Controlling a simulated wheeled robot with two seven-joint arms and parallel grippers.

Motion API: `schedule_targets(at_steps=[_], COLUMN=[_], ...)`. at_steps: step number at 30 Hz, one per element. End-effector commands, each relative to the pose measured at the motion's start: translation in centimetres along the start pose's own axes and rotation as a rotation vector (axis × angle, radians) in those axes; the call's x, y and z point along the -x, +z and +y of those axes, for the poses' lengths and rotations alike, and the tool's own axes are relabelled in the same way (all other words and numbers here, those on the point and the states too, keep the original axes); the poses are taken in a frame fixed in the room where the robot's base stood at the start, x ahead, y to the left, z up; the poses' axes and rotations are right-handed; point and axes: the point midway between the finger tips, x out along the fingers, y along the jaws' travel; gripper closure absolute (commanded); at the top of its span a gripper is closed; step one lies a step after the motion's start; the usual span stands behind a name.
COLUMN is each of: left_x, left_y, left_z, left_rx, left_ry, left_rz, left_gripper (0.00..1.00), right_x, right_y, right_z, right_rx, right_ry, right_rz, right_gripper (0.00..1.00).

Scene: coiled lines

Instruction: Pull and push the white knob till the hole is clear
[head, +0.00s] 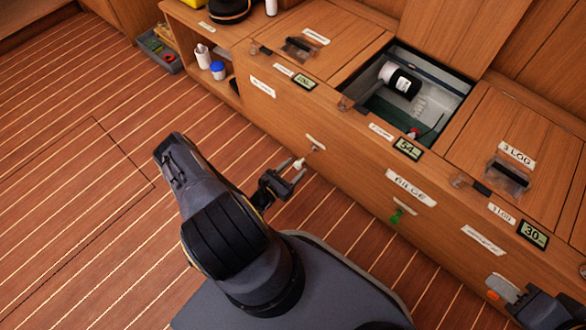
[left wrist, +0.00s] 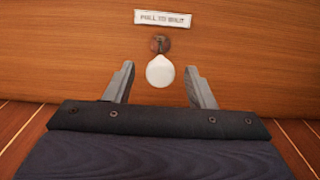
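The white knob (head: 299,163) sticks out from the wooden locker front on a short stem. In the left wrist view the knob (left wrist: 160,71) hangs in front of a small rust-brown fitting (left wrist: 160,44), below a label (left wrist: 162,18) that begins "PULL TO". My left gripper (head: 289,174) is open, its fingers on either side of the knob with a gap at each side. In the left wrist view its fingertips (left wrist: 160,80) are apart. My right gripper (head: 530,304) is at the lower right, partly cut off; its finger opening is unclear. I cannot identify the hole with certainty.
An open locker compartment (head: 440,74) holds a black and white cylinder (head: 399,80). Closed lids lie on both sides, with a small display (head: 408,149) on the edge. The striped floor at left is mostly clear.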

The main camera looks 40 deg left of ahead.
Motion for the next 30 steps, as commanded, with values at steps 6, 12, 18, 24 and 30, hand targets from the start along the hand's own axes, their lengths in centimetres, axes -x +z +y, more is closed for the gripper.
schedule_targets(at_steps=[6,12,18,24,30], left_x=[0.2,2.9,6.2,7.7,7.8], left_y=[0.1,0.3,0.2,0.1,0.0], left_z=[0.0,0.0,0.0,0.0,0.0], left_rx=[0.0,0.0,0.0,0.0,0.0], left_ry=[0.0,0.002,0.002,0.0,0.0], left_rz=[-0.001,0.002,0.001,-0.001,-0.001], left_gripper=[0.5,0.5,0.5,0.5,0.5], right_x=[0.1,1.0,1.7,1.9,1.9], right_y=[-0.1,-0.5,-0.9,-1.0,-0.9], right_z=[-0.1,-0.5,-0.8,-0.9,-0.9], right_rx=[0.0,0.0,0.0,0.0,0.0], right_ry=[0.0,0.0,0.0,0.0,0.0], right_rz=[0.0,0.0,0.0,0.0,0.0], right_gripper=[0.64,0.64,0.64,0.64,0.64])
